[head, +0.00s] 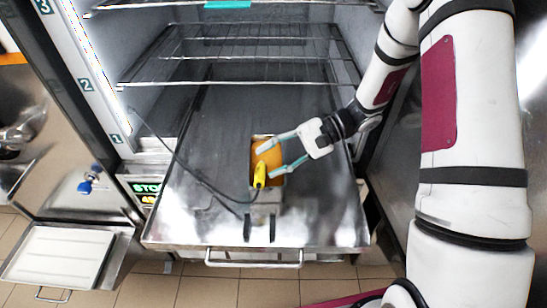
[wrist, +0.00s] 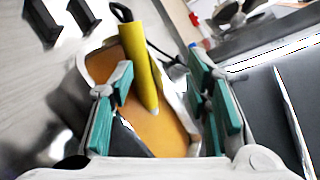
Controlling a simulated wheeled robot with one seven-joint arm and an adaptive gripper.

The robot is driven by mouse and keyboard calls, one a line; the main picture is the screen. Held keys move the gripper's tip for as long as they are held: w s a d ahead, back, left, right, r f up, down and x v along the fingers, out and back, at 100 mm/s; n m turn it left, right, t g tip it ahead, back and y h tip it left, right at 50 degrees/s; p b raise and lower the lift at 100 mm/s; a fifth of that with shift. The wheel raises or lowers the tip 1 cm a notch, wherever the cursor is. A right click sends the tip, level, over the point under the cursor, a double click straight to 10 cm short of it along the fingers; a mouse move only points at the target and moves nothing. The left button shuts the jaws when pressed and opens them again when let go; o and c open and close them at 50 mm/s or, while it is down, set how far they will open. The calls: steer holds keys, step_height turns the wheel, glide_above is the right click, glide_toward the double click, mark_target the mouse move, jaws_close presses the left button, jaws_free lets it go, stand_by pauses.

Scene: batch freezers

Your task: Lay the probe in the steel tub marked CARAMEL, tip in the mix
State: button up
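A small steel tub (head: 252,178) of orange-brown mix (head: 273,153) stands on the pulled-out steel drawer; no CARAMEL marking is legible. The yellow probe (head: 260,175) lies at the tub's near end, with a dark cable running off to the left. In the wrist view the probe (wrist: 138,55) slants over the tub's rim, and its pale tip (wrist: 154,108) points into the mix. Whether the tip is sunk in the mix is hard to tell. My gripper (head: 266,162) has its teal fingers spread over the tub, one on each side of the probe.
The open freezer has wire racks (head: 255,85) above the drawer. The drawer (head: 205,215) has bare room around the tub and a handle (head: 254,262) in front. A dark bracket (head: 262,222) stands near its front edge. A white tray (head: 58,256) sits at lower left.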

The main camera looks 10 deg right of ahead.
step_height(320, 180, up, 10)
stand_by(0.6)
stand_by(0.6)
steer(key=s+d+r+n+t+h, duration=0.3)
steer(key=s+d+r+h, duration=0.2)
steer(key=s, duration=0.4)
steer(key=s+d+r+n+t+h, duration=0.3)
steer(key=s+d+r+t+h, duration=0.1)
steer(key=s+r+h, duration=0.3)
steer(key=shift+s+d+n+h+b, duration=0.3)
steer(key=shift+s+d+h, duration=0.5)
steer(key=shift+s, duration=0.35)
steer(key=shift+r, duration=0.1)
steer(key=shift+c, duration=0.4)
